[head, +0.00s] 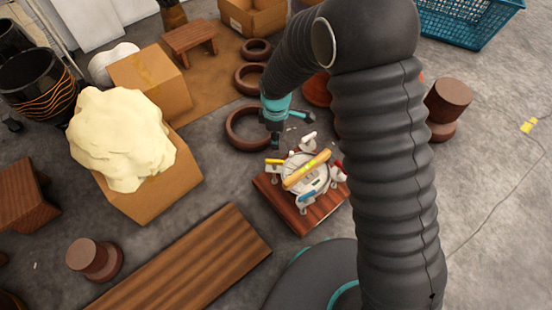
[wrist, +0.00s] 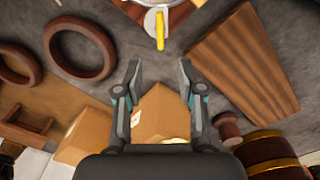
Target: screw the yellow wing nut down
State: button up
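The yellow wing nut (head: 274,161) sits on the left-back edge of a round pale drum head (head: 294,185), over a wooden stand. In the wrist view the yellow wing nut (wrist: 160,30) shows end-on as a narrow upright bar at the top middle, by a white lug. My gripper (wrist: 159,66) is open and empty; the nut lies beyond its fingertips, in line with the gap. In the head view my gripper (head: 275,142) hangs just behind and above the nut, apart from it. The nut's stem is too small to make out.
A yellow-orange bar (head: 307,170) lies across the drum head. Blue (head: 308,195) and red (head: 340,166) parts sit at the rim. The wooden stand (head: 310,219) is small. Brown rings (head: 245,128) lie behind; a plank (head: 190,262) and boxes (head: 160,190) are left.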

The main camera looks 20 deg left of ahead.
aim_at(276, 160)
notch_tip(276, 160, down, 14)
jog(key=shift+r, duration=0.1)
dwell(0.5)
grip_shut()
